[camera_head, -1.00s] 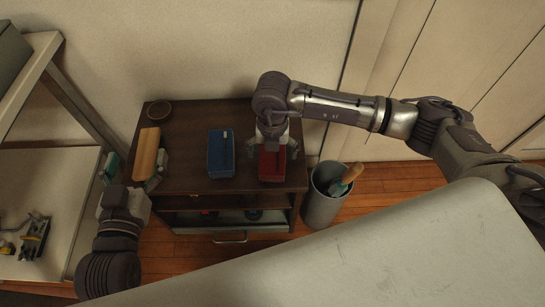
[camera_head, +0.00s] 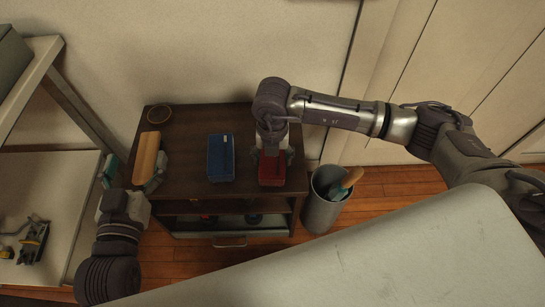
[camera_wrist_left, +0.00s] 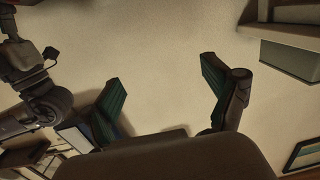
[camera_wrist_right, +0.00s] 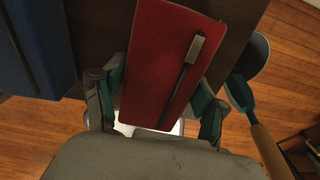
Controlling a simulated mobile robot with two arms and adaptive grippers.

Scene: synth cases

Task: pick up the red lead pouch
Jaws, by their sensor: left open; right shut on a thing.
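The red lead pouch (camera_head: 272,174) is at the right front of the dark cabinet top, under my right gripper (camera_head: 274,157). In the right wrist view the pouch (camera_wrist_right: 158,55) is a flat red oblong with a grey strip, between the green-padded fingers. My right gripper (camera_wrist_right: 158,97) is shut on it, one finger on each long side. I cannot tell whether it is clear of the top. My left gripper (camera_head: 134,172) is open, near the cabinet's left front; in the left wrist view the left gripper (camera_wrist_left: 165,95) has nothing between its fingers.
A blue pouch-like case (camera_head: 221,158) lies left of the red one on the cabinet (camera_head: 190,130). A wooden block (camera_head: 146,157) and a small round bowl (camera_head: 159,114) are at the left. A grey bin (camera_head: 321,210) with a tool (camera_head: 346,184) stands right of the cabinet.

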